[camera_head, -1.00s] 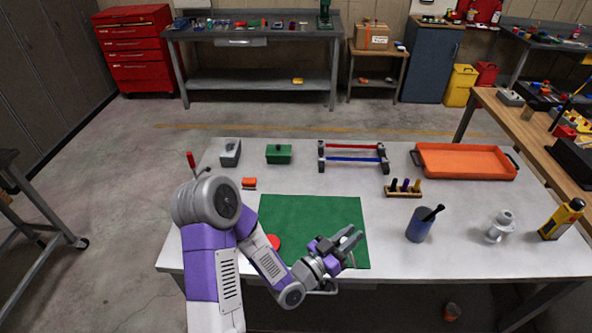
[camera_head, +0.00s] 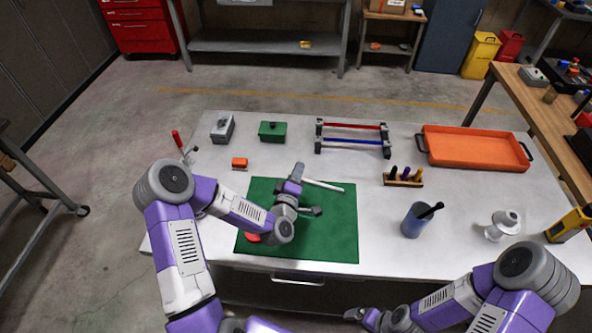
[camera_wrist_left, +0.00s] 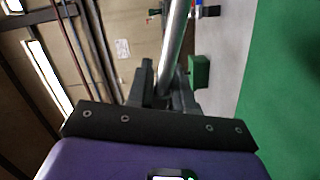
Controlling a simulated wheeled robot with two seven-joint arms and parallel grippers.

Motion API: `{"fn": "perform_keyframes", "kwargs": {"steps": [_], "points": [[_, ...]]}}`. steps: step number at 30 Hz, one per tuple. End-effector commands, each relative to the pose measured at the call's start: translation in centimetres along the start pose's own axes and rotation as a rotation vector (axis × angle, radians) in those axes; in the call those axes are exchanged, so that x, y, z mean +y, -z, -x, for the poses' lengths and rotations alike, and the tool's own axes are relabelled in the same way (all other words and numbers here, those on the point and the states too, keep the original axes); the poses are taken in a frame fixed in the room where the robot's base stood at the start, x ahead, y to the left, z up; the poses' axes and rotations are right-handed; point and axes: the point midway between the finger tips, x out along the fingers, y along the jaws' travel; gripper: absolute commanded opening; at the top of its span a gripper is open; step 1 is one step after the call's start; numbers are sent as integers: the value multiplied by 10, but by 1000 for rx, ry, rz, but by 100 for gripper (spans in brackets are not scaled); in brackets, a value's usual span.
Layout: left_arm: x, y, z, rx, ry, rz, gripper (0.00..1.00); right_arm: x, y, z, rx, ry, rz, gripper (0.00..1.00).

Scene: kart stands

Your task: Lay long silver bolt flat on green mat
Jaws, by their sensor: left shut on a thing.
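My left gripper (camera_head: 300,173) is over the upper middle of the green mat (camera_head: 335,235). It is shut on the long silver bolt (camera_head: 325,186), which sticks out to the right over the mat's far part. The left wrist view shows the bolt (camera_wrist_left: 175,45) as a shiny shaft between the dark fingers (camera_wrist_left: 162,88), with the mat (camera_wrist_left: 287,95) at the right. I cannot tell whether the bolt touches the mat. The bolt's gripped end is hidden. My right gripper (camera_head: 356,314) is low in front of the table, its finger opening unclear.
A green box (camera_head: 272,131), grey box (camera_head: 222,128), rod rack (camera_head: 352,140), orange tray (camera_head: 475,150), peg block (camera_head: 403,178) and blue cup (camera_head: 416,222) surround the mat.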

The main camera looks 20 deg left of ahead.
Motion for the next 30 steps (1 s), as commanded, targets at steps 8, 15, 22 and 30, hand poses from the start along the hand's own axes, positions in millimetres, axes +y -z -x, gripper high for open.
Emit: {"fn": "perform_keyframes", "kwargs": {"steps": [8,15,22,30], "points": [[-12,-1,-5,22,16,58,0,2,1,-5,1,0,0,100],[-32,-7,-5,21,16,56,0,7,1,-19,1,0,0,100],[-54,-13,-6,21,14,54,0,13,2,-35,1,0,0,100],[-79,-21,-6,20,13,53,0,22,3,-58,1,0,0,100]]}}
